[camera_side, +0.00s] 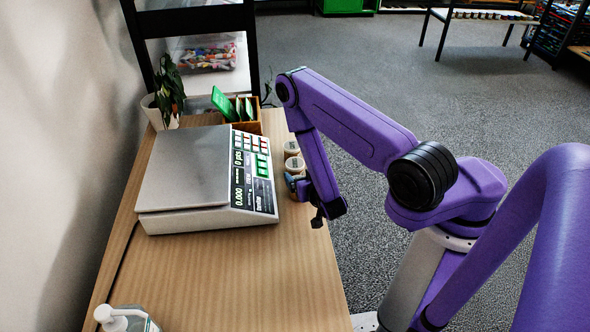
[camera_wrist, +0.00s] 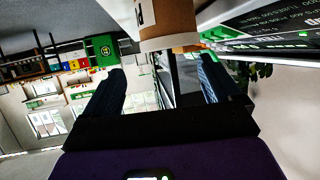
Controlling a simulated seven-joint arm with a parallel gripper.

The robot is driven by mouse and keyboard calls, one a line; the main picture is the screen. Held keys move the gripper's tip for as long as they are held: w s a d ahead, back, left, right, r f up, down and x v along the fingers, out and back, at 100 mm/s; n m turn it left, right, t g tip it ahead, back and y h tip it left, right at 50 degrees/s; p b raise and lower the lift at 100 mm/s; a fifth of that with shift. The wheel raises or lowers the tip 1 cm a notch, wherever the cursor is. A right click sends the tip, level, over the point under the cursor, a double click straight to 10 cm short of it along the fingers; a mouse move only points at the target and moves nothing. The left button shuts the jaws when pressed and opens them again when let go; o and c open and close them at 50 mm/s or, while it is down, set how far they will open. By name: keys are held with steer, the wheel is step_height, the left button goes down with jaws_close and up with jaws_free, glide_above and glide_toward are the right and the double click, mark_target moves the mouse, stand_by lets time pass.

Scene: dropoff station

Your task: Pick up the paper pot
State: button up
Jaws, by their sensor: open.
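Small brown paper pots stand in a row on the wooden table, just right of the scale. In the wrist view a brown paper pot (camera_wrist: 166,20) with a pale label fills the top centre, cut off by the frame. My gripper (camera_wrist: 160,68) is open and empty there, its two dark fingers apart below the pot. I cannot tell whether they touch it.
A weighing scale (camera_side: 188,180) stands left of the pots, close to my gripper. Behind are a wooden box with green packets (camera_side: 243,115) and a potted plant (camera_side: 167,95). A pump bottle (camera_side: 125,318) stands at the near left. The near table (camera_side: 245,275) is clear.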

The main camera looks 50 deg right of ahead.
mark_target(296, 165)
steer(key=shift+x, duration=3.55)
steer(key=c, duration=1.2)
